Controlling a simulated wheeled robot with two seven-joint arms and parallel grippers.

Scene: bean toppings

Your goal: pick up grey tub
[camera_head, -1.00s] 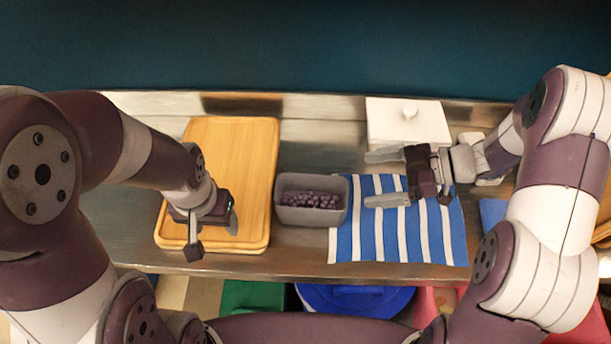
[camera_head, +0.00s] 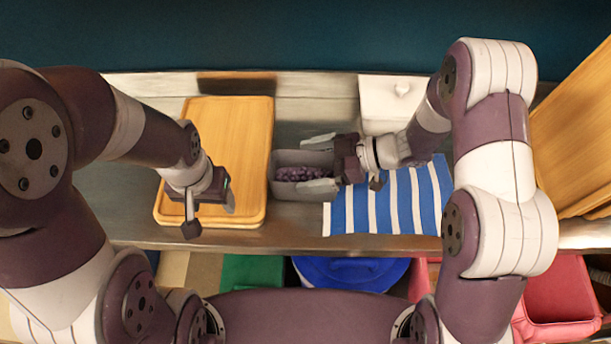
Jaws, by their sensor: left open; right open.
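The grey tub (camera_head: 284,159) stands on the metal counter between the wooden board and the striped cloth. It holds purple beans (camera_head: 296,174). My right gripper (camera_head: 318,164) is open at the tub's right side, its two fingers pointing left. One finger shows near the tub's far rim and the other near its front right. The gripper covers the tub's right end, and I cannot tell whether it touches. My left gripper (camera_head: 208,215) is open and empty over the front of the wooden board.
The wooden board (camera_head: 235,125) lies left of the tub. A blue and white striped cloth (camera_head: 395,210) lies right of it. A white lidded box (camera_head: 385,105) stands behind the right arm. Blue, green and red bins (camera_head: 350,272) sit below the counter's front edge.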

